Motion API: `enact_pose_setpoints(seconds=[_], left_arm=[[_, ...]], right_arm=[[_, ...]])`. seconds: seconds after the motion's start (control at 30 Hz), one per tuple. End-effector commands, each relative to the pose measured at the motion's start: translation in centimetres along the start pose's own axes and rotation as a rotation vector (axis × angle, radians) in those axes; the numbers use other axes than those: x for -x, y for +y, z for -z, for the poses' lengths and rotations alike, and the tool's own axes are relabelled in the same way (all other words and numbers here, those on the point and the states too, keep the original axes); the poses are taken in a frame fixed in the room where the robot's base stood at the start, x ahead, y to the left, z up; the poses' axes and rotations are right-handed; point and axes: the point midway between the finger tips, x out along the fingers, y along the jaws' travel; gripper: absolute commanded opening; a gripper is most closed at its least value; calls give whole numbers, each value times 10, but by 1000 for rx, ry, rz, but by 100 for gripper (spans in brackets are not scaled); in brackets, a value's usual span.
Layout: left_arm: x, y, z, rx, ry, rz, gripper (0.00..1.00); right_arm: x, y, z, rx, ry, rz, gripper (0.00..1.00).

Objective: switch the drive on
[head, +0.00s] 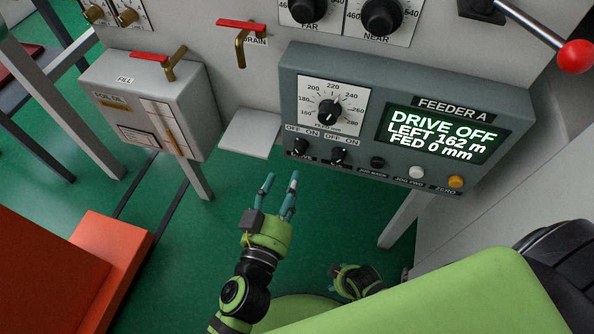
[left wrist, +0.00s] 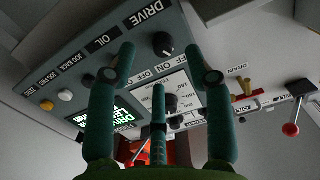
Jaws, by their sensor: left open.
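The drive switch (head: 301,146) is a black rotary knob under OFF and ON marks at the lower left of the grey feeder panel (head: 400,78). It also shows, labelled DRIVE, in the left wrist view (left wrist: 163,43). Its pointer is too small to read. The panel's display (head: 442,134) reads DRIVE OFF, LEFT 162 m, FED 0 mm. My left gripper (head: 281,181) is open and empty, below and left of the switch and apart from it, fingers pointing up at the panel. My right gripper (head: 356,281) shows partly at the bottom; its fingers cannot be made out.
Right of the drive switch are the similar oil knob (head: 338,155), a black button (head: 377,163), a white button (head: 416,172) and an orange one (head: 455,182). A large dial (head: 329,112) sits above. A pale plate (head: 250,133) juts out left of the panel.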

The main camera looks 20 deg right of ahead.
Motion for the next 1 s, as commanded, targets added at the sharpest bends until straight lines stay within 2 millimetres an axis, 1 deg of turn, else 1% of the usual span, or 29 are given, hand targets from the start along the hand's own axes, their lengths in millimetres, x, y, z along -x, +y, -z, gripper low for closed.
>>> enact_pose_setpoints(seconds=[0.03, 0.17, 0.33, 0.5, 0.6, 0.77, 0.97, 1.0], left_arm=[[0, 2, 3, 4, 24, -4, 52], [-3, 5, 14, 9, 49, -8, 52], [-26, 5, 18, 7, 52, -8, 52], [-51, 5, 18, 7, 49, -8, 52], [-62, 5, 18, 8, 49, -8, 52], [-69, 5, 18, 8, 48, -7, 52], [-69, 5, 17, 8, 47, -7, 52], [-69, 5, 17, 8, 47, -7, 44]], right_arm=[[-6, 0, 0, 0, 3, -1, 56], [-5, 0, 3, 0, 7, -1, 56], [-5, 1, 4, 1, 13, -2, 56], [-6, 1, 4, 2, 20, -2, 56], [-7, 1, 4, 3, 20, -2, 56], [-7, 1, 4, 3, 20, -2, 56], [-7, 1, 3, 3, 20, -3, 56], [-7, 1, 3, 3, 20, -3, 56]])
